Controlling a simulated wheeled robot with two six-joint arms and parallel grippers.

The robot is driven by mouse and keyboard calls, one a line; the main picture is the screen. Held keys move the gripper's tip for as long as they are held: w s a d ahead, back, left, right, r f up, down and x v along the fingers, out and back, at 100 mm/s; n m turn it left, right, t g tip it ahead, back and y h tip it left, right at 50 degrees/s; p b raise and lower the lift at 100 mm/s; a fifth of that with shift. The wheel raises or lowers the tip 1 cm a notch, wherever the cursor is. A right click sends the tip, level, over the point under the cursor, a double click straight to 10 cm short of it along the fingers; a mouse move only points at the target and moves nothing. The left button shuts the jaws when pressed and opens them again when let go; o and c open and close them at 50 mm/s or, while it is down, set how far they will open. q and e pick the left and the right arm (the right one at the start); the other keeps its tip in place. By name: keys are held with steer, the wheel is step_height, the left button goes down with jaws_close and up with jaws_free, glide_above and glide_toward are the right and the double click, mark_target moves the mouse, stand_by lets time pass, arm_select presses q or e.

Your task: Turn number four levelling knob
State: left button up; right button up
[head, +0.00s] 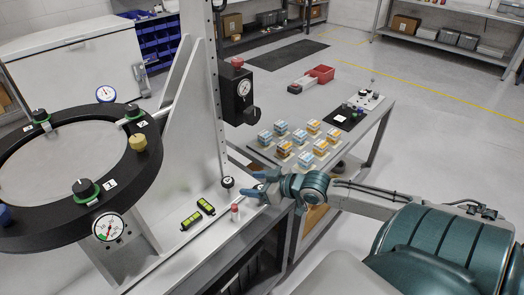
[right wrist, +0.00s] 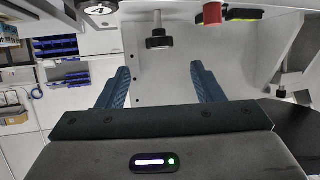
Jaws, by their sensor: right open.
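The mirror fixture has a black ring (head: 28,235) at the left of the head view. Black knobs on green bases sit on the ring, one beside a label 1 (head: 110,184) and one near a label 2 (head: 143,124). My right gripper (head: 257,184) is open and empty, just right of this knob. In the right wrist view a black knob (right wrist: 158,41) on a metal shaft is ahead of the open fingers (right wrist: 162,82), apart from them. My left gripper is out of view.
A black box with a dial (head: 240,90) is on the upright. Several small boxes (head: 305,160) stand on the bench behind.

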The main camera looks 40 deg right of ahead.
steer(key=shift+p+v, duration=1.05)
steer(key=shift+v, duration=0.3)
